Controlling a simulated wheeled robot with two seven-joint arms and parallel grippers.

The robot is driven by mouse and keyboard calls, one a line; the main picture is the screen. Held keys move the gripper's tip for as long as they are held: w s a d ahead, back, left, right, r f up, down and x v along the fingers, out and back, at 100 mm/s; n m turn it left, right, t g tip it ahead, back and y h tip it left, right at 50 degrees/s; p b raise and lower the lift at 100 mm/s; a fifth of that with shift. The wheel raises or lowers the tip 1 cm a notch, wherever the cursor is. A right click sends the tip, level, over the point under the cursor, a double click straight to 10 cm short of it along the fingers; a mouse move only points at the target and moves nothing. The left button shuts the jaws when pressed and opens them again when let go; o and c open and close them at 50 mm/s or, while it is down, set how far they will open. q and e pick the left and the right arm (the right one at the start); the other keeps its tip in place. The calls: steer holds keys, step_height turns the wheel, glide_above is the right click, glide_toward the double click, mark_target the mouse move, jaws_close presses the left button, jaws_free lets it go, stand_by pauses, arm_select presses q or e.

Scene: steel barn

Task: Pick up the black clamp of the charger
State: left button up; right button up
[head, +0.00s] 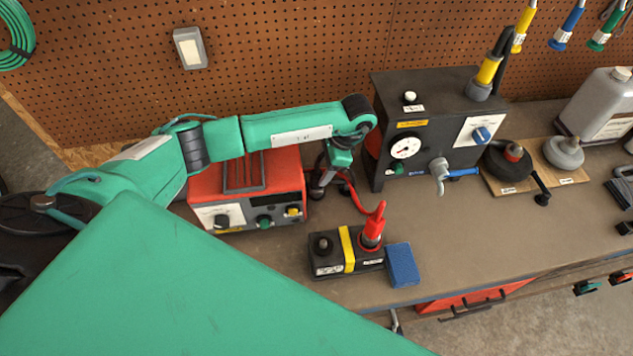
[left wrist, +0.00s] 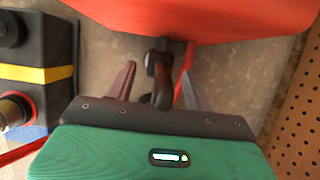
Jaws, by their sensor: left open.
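The black clamp (left wrist: 159,78) of the charger shows in the left wrist view between the two fingers of my left gripper (left wrist: 157,70). The fingers stand apart on either side of it, and I cannot tell whether they touch it. In the head view my left gripper (head: 330,178) points down beside the right side of the red charger (head: 248,190). The clamp is mostly hidden there by the gripper. The charger's red body (left wrist: 200,15) fills the top of the left wrist view. My right gripper is in neither view.
A dark tester box (head: 440,110) stands right of my gripper. A red cable (head: 350,187) passes close by.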

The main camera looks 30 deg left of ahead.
mark_target(317, 179)
arm_select(q)
steer(key=p+x, duration=0.2)
steer(key=x, duration=0.2)
steer(key=shift+p, duration=0.3)
steer(key=shift+s+a+f, duration=0.1)
steer(key=shift+s+f, duration=0.05)
steer(key=shift+f, duration=0.3)
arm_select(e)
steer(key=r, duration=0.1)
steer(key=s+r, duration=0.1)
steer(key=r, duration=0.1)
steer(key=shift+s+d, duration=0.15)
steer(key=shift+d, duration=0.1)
arm_select(q)
steer(key=c, duration=1)
jaws_close()
steer(key=shift+r, duration=0.1)
